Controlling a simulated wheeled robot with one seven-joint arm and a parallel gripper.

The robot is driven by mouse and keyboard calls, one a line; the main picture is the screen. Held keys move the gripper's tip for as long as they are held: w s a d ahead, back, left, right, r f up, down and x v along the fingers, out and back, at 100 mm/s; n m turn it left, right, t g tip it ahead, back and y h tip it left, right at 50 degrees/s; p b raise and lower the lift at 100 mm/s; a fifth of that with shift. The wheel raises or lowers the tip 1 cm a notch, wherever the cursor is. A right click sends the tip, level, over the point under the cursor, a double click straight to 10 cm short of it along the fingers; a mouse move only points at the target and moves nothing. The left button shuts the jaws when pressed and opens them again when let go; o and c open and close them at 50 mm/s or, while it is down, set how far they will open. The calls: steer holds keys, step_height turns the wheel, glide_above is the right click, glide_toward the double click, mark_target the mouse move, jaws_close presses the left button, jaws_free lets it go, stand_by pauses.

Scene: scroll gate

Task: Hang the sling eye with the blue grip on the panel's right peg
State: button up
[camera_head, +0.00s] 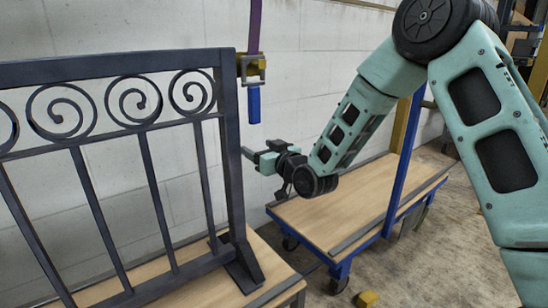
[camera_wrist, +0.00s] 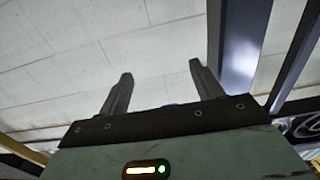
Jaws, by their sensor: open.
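The dark metal panel (camera_head: 228,130) with scrollwork stands upright at the left in the head view. A purple sling (camera_head: 254,28) hangs from above beside its right post, with a yellow-and-dark fitting (camera_head: 252,66) and the blue grip (camera_head: 253,104) below it. The fitting overlaps the post's edge; I cannot tell whether they touch. The right peg is not clearly distinguishable. My gripper (camera_head: 254,155) is below and slightly right of the blue grip, pointing left. In the wrist view my gripper (camera_wrist: 162,78) has its fingers apart with nothing between them; the panel's post (camera_wrist: 240,45) rises to the right.
A wooden-topped cart (camera_head: 330,210) with a blue upright (camera_head: 402,160) stands beneath my arm. The panel stands on another wooden surface (camera_head: 205,262). A pale block wall (camera_head: 320,50) is behind. A small yellow block (camera_head: 367,298) lies on the floor.

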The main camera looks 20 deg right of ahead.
steer(key=b+v, duration=0.1)
steer(key=v, duration=0.8)
stand_by(1.5)
steer(key=s+a+f+n+g+p, duration=0.15)
steer(key=s+a+f+g, duration=0.25)
steer(key=s+a+g, duration=0.75)
steer(key=s+d+r+n+g+h+p, duration=0.1)
steer(key=s+d+g+h, duration=0.15)
steer(key=s, duration=0.95)
steer(key=s+d+n+g+h, duration=0.1)
steer(key=s+n+g+h, duration=0.15)
steer(key=s, duration=0.95)
step_height(320, 180, up, 38)
steer(key=m+p, duration=0.1)
steer(key=p, duration=3.7)
steer(key=shift+a+g, duration=0.3)
steer(key=shift+g, duration=0.05)
steer(key=shift+f, duration=0.1)
